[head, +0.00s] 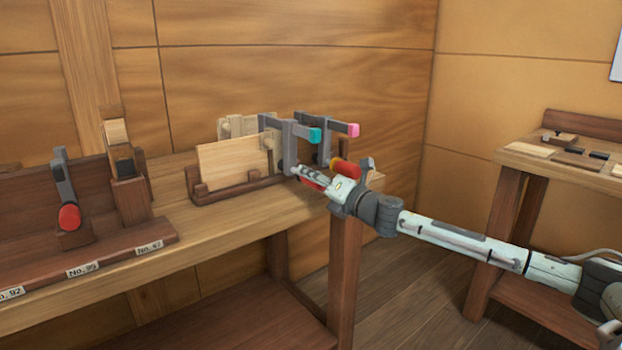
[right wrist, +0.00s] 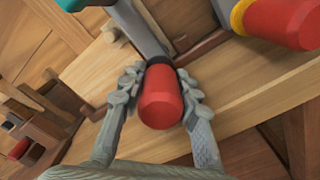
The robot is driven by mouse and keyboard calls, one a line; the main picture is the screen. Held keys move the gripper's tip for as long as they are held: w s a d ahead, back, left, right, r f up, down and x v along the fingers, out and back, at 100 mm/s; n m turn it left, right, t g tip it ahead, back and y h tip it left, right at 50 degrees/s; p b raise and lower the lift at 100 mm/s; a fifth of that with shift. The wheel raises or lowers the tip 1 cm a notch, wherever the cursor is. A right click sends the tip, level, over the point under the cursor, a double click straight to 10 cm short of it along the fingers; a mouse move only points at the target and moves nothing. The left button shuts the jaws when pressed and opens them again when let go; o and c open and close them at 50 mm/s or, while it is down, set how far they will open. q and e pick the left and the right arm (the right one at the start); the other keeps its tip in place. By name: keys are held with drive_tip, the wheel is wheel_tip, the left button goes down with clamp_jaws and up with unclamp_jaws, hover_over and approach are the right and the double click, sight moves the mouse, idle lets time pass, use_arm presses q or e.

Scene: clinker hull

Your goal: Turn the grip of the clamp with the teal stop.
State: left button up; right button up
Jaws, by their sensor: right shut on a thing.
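The clamp with the teal stop (head: 314,135) has a grey bar and stands at the wooden boards on the bench. Its red grip (right wrist: 160,98) sits between the fingers of my right gripper (right wrist: 157,100), which is shut on it. In the head view my right gripper (head: 318,178) hides most of that grip. A second clamp with a pink stop (head: 348,129) stands just to the right. Its red grip with a yellow collar (right wrist: 285,20) is close by in the right wrist view. My left gripper is not in view.
The boards (head: 228,160) stand in a dark wooden holder (head: 238,190) on the workbench (head: 190,235). At the left, another red-gripped clamp (head: 68,215) stands on a rack with number labels. A second table (head: 560,165) is at the right, with floor between.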

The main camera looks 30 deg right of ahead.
drive_tip(key=shift+r+n, duration=0.2)
drive_tip(key=shift+n, duration=0.5)
drive_tip(key=o, duration=1.2)
drive_tip(key=shift+w, duration=0.1)
drive_tip(key=shift+c, duration=0.2)
drive_tip(key=shift+f, duration=0.1)
drive_tip(key=shift+f, duration=0.1)
drive_tip(key=shift+s, duration=0.35)
drive_tip(key=s, duration=1.1)
drive_tip(key=shift+s+d, duration=0.15)
drive_tip(key=shift+d, duration=0.3)
